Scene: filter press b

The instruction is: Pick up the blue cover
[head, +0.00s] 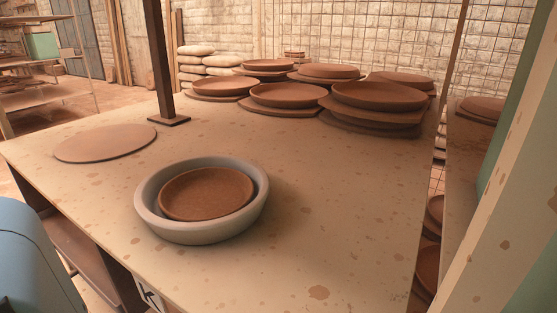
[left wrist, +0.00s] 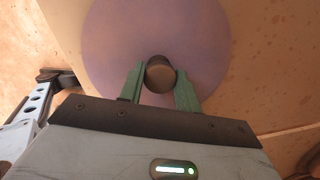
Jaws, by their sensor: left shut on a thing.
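The blue cover (left wrist: 155,28) is a round, bluish-purple disc in the left wrist view, with a dark brown knob (left wrist: 160,76) standing up from it. My left gripper (left wrist: 158,80) has its two green fingers on either side of the knob and is shut on it. The frames do not clearly show whether the cover rests on something or hangs free. In the head view neither gripper shows, and I cannot make out the cover there. My right gripper is not identifiable in either view.
A speckled table (head: 340,225) carries a grey round dish (head: 148,217) with a brown disc (head: 207,193) inside. A flat brown disc (head: 105,143) lies at the left. Several stacked brown plates (head: 290,95) fill the back. A dark post (head: 160,60) stands behind; the front right is clear.

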